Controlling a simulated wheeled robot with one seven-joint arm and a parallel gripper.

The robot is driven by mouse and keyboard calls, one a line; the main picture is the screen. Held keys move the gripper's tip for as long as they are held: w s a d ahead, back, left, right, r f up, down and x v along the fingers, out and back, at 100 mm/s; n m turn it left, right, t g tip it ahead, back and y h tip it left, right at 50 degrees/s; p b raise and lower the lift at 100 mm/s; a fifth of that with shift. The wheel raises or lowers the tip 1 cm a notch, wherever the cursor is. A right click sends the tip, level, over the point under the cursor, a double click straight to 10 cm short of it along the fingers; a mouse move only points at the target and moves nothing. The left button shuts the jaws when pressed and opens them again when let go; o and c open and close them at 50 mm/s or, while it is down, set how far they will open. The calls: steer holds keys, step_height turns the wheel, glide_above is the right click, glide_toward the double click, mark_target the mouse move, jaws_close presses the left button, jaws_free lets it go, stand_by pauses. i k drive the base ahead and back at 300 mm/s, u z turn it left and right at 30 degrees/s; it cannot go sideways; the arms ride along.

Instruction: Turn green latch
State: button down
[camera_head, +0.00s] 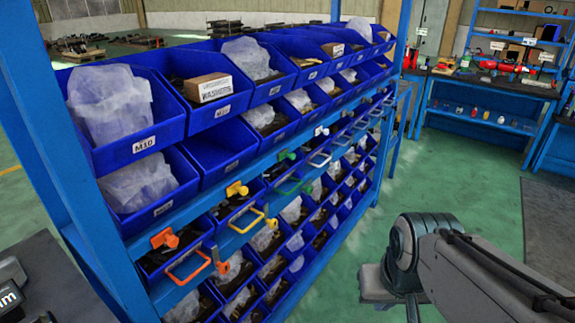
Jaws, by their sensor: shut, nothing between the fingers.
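Blue bins fill the rack above and below. A blue workbench (480,85) stands at the back right.

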mark_target(308, 190)
steer(key=k, duration=0.35)
steer(key=u, duration=0.7)
steer(key=i, duration=0.8)
steer(key=z, duration=0.55)
steer(key=i, duration=0.6)
steer(key=z, duration=0.5)
